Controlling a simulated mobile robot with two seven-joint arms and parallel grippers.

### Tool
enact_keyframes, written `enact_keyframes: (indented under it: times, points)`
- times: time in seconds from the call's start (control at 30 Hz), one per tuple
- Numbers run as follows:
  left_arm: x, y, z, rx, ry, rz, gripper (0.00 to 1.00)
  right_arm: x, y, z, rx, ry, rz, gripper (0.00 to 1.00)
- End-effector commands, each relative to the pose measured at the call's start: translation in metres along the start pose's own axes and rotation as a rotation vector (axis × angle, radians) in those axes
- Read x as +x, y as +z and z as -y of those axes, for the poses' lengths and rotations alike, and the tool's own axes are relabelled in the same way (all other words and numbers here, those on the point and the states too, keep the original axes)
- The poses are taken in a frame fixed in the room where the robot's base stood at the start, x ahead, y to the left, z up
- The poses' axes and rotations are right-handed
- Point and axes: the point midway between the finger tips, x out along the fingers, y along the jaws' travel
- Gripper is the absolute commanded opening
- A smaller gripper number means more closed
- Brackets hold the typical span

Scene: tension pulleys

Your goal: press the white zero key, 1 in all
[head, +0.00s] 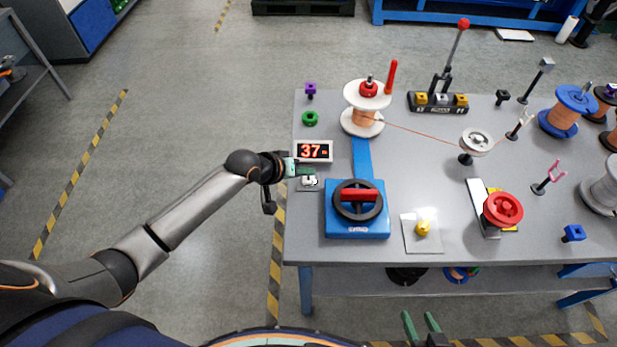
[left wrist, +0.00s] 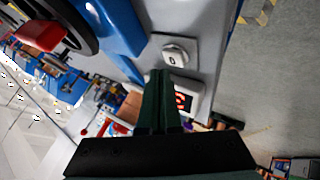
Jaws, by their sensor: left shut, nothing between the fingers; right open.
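The white zero key (head: 310,182) sits on a small plate at the left edge of the table, below the display. In the left wrist view the key (left wrist: 175,57) shows a dark 0 on its top, just beyond the fingertips. My left gripper (head: 307,171) is shut and empty, with its green tips close to the key on its display side. In the left wrist view the shut fingers (left wrist: 160,73) point toward the key's edge; I cannot tell whether they touch it. My right gripper (head: 421,323) is open and empty, low at the front of the table.
The display (head: 314,151) reads 37 in red. A blue crank box (head: 357,228) with a black wheel stands right of the key. A copper wire spool (head: 362,117) stands behind. A yellow knob (head: 422,228) sits on a pale plate. The floor left of the table is clear.

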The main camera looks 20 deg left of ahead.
Motion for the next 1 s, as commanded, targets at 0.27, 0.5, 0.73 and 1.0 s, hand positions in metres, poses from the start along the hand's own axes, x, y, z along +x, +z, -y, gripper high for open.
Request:
enact_keyframes:
  times: [0.27,0.5,0.73,1.0]
  points:
    - [0.0004,0.0003,0.0003,0.000,0.000,0.000,0.00,0.0001,0.0000,0.0000,0.000,0.000,0.000,0.50]
    - [0.0056,0.0043,0.0039,-0.001,0.000,0.001,0.00,0.0005,0.0005,0.0000,0.000,0.000,0.000,0.50]
    - [0.0061,0.0046,0.0043,0.000,0.000,0.000,0.00,0.0005,0.0005,0.0000,0.000,0.000,0.000,0.50]
    - [0.0069,0.0052,0.0050,0.000,0.000,0.000,0.00,0.0009,0.0010,0.0000,0.000,0.000,0.000,0.50]
